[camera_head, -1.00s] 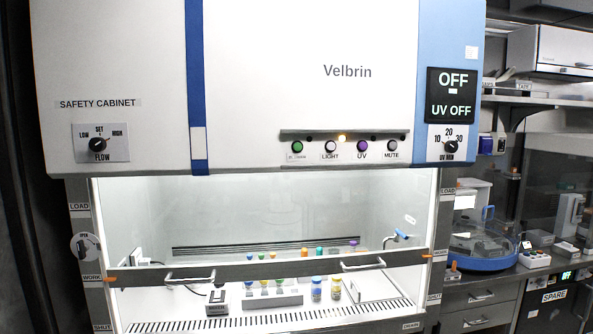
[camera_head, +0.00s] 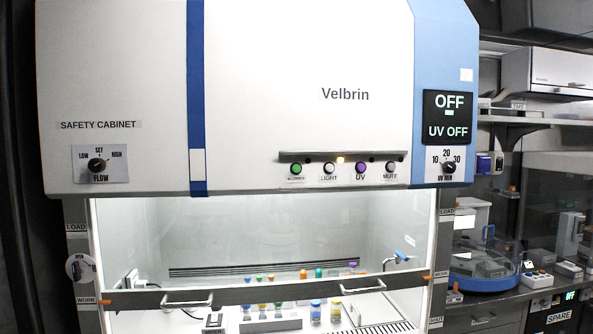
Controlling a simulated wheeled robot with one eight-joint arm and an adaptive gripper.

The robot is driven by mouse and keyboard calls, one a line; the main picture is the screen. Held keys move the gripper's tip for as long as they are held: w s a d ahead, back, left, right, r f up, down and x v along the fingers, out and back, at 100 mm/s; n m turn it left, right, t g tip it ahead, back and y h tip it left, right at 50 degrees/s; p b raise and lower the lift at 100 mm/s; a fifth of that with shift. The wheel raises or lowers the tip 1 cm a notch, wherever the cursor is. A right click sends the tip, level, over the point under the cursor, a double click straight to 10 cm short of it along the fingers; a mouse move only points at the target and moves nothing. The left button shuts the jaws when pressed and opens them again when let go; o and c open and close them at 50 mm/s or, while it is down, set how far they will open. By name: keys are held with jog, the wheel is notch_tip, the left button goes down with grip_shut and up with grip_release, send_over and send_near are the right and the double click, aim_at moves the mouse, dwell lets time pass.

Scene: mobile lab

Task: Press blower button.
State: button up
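The safety cabinet (camera_head: 110,60) fills most of the head view. Its button row sits on the front panel under a dark strip. The green button (camera_head: 296,169) is leftmost, above a small label that is too blurred to read surely but may be the blower's. To its right are a white button (camera_head: 328,169) labelled LIGHT, a purple button (camera_head: 360,168) labelled UV and a grey button (camera_head: 391,168) labelled MUTE. The display (camera_head: 448,117) reads OFF and UV OFF. My gripper is not in view.
The sash bar with two handles (camera_head: 187,299) crosses the lit cabinet opening, with vials and racks behind it. A flow knob (camera_head: 97,165) is at left and a UV timer knob (camera_head: 447,167) at right.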

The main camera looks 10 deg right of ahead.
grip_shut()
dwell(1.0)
